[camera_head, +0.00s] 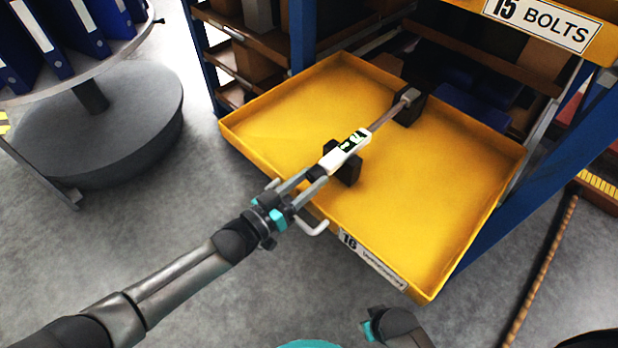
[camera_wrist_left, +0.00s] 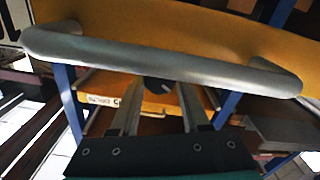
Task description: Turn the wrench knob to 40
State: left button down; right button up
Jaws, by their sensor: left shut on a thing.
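The torque wrench (camera_head: 345,150) lies across two black supports in the yellow pull-out drawer (camera_head: 450,225). It has a white body with a lit green display (camera_head: 354,141), whose digits are too small to read surely. Its grey shaft runs toward the back right to the head. My left gripper (camera_head: 312,179) is shut on the dark knob (camera_head: 318,171) at the wrench's near end, above the drawer's front edge. In the left wrist view the dark knob (camera_wrist_left: 158,86) shows between the two fingers, partly hidden. My right gripper is not seen; only part of my right arm shows at the bottom.
The grey drawer handle (camera_head: 315,228) sticks out close below my left gripper and crosses the left wrist view (camera_wrist_left: 160,57). A blue-framed rack (camera_head: 545,165) stands behind and right. A round shelf of blue binders (camera_head: 65,40) stands at left. Drawer floor beside the wrench is clear.

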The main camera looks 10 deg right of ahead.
pick_arm(q)
jog(key=shift+n, duration=0.4)
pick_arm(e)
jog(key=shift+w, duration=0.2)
pick_arm(q)
jog(key=c, duration=0.7)
grip_release()
jog(key=shift+c, duration=0.2)
jog(key=o, duration=0.4)
jog(key=shift+c, duration=0.2)
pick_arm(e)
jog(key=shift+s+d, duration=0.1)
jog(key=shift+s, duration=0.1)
pick_arm(q)
jog(key=shift+a, duration=0.1)
jog(key=shift+s+a, duration=0.25)
jog(key=p+v, duration=0.3)
jog(key=v, duration=1.1)
jog(key=shift+s+p, duration=0.15)
jog(key=shift+p, duration=0.15)
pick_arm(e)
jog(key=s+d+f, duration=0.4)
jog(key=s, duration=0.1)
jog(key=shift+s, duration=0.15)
pick_arm(q)
jog(key=shift+a, duration=0.1)
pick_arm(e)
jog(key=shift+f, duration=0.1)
